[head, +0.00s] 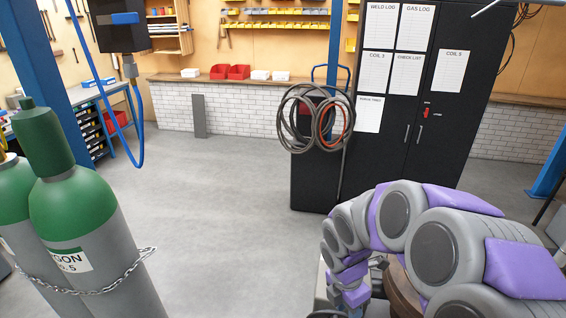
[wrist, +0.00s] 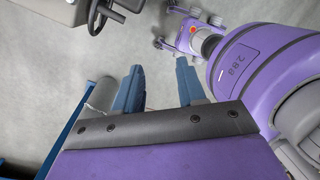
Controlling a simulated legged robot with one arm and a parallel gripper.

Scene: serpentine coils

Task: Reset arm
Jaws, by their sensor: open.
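My gripper (wrist: 159,64) shows in the wrist view with two blue fingers apart. The gap between them is empty, with only grey floor behind it. In the head view my grey and purple arm is curled in an arch at the lower right. I cannot make out the fingers in that view. Purple and grey parts of my own body show at the right of the wrist view.
Green-topped gas cylinders (head: 75,210) with a chain stand at the left. A black cabinet (head: 455,110) with papers stands behind my arm, coiled hoses (head: 300,120) beside it. A blue post (head: 55,70) stands at left. The middle floor (head: 215,220) is clear.

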